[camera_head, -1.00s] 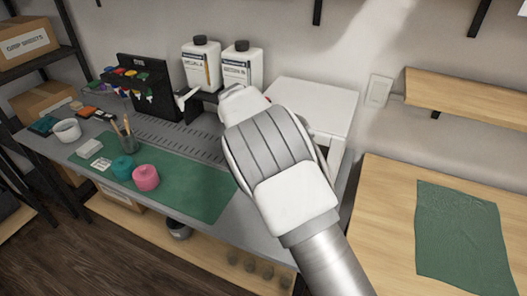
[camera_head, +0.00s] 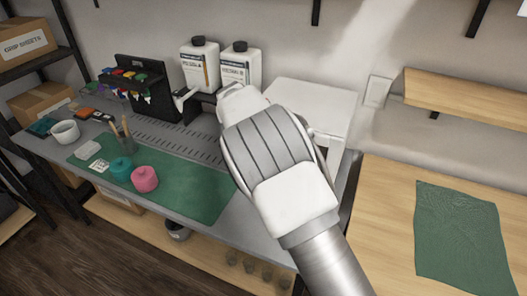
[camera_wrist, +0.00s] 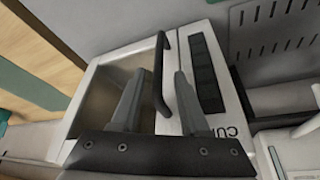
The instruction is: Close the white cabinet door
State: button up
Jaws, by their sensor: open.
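The white cabinet (camera_head: 308,98) stands at the right end of the grey bench, and its front is mostly hidden behind my arm in the head view. In the wrist view the white cabinet (camera_wrist: 217,55) shows a dark button panel, partial lettering and a broad window-like area (camera_wrist: 105,82) in a white frame. A black bar handle (camera_wrist: 160,45) runs between my two fingers. My gripper (camera_wrist: 159,76) is open, with one finger on each side of the handle. I cannot tell whether either finger touches it, or how far the door stands open.
Two white bottles (camera_head: 239,66) and a black rack (camera_head: 147,88) stand left of my arm. A green mat (camera_head: 190,190) holds a pink roll (camera_head: 144,179) and a teal roll (camera_head: 121,169). A wooden table (camera_head: 380,215) with a green cloth (camera_head: 460,235) is at the right.

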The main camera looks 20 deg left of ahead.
jog(key=p+v, duration=0.1)
jog(key=v, duration=1.6)
jog(key=shift+w, duration=0.2)
jog(key=d+r+n+g+y+p, duration=0.1)
jog(key=d+r, duration=0.5)
jog(key=d, duration=0.7)
jog(key=d+r+y+p, duration=0.1)
jog(key=d+r, duration=0.4)
jog(key=d, duration=0.9)
jog(key=s+d+r+n+y, duration=0.1)
jog(key=s+d+r+n, duration=0.1)
jog(key=s+d, duration=0.8)
jog(key=s+d+f+n+t+h, duration=0.1)
jog(key=s+d+f, duration=0.3)
jog(key=s+d, duration=0.4)
jog(key=s+n+t, duration=0.1)
jog(key=s, duration=0.2)
jog(key=shift+s+d+f+p, duration=0.35)
jog(key=shift+s+p, duration=0.05)
